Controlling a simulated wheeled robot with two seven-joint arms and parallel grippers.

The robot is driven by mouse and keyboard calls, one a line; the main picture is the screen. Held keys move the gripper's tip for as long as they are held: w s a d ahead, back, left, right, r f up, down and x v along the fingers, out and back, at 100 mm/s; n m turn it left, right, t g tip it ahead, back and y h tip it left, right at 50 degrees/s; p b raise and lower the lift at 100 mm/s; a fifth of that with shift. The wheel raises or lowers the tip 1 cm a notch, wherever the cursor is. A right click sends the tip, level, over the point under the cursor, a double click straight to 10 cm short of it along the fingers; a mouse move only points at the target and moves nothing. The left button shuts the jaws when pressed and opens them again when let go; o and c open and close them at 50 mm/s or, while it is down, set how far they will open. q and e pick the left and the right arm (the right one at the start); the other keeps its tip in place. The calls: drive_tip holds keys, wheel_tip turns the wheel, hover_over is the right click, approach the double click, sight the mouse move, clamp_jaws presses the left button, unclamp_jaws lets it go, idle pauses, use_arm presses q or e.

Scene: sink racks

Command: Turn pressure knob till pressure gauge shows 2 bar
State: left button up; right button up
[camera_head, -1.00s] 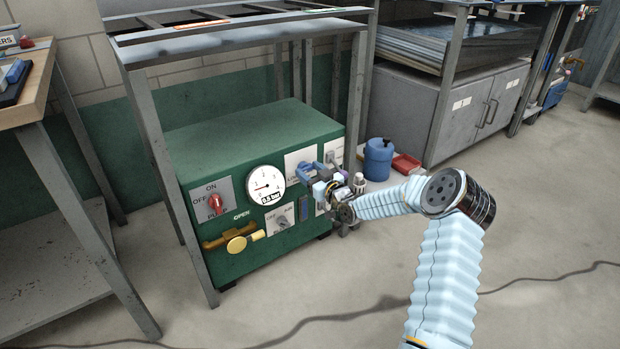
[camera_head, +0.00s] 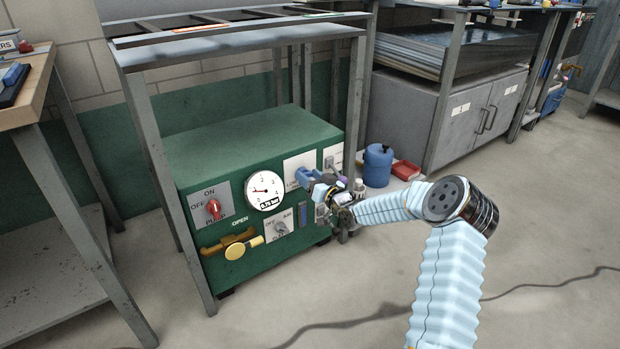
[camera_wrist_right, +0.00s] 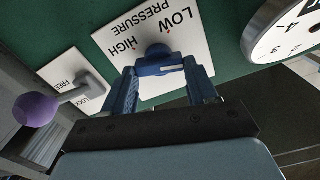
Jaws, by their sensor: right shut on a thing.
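The blue pressure knob (camera_wrist_right: 155,66) sits on a white plate marked LOW, HIGH and PRESSURE (camera_wrist_right: 178,38) on the green machine's front. My right gripper (camera_wrist_right: 162,68) is shut on the knob, one finger on each side. In the head view the gripper (camera_head: 309,181) reaches the panel from the right and partly covers the plate. The round white pressure gauge (camera_head: 265,190) is left of the knob; its needle points left, and its small digital display seems to read about 0.75 bar. Part of the gauge also shows in the wrist view (camera_wrist_right: 288,32). My left gripper is out of view.
A purple-ended lever (camera_wrist_right: 36,109) on the LOCK/FREE plate is close beside my right gripper. The panel also has a red pump switch (camera_head: 213,208) and a yellow valve handle (camera_head: 236,250). Metal frame legs stand around the machine. A blue canister (camera_head: 377,166) stands to the right.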

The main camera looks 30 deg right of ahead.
drive_tip(key=o, duration=1.1)
drive_tip(key=shift+c, duration=0.2)
drive_tip(key=s+d+p, duration=0.1)
drive_tip(key=s, duration=1.3)
drive_tip(key=shift+w, duration=0.1)
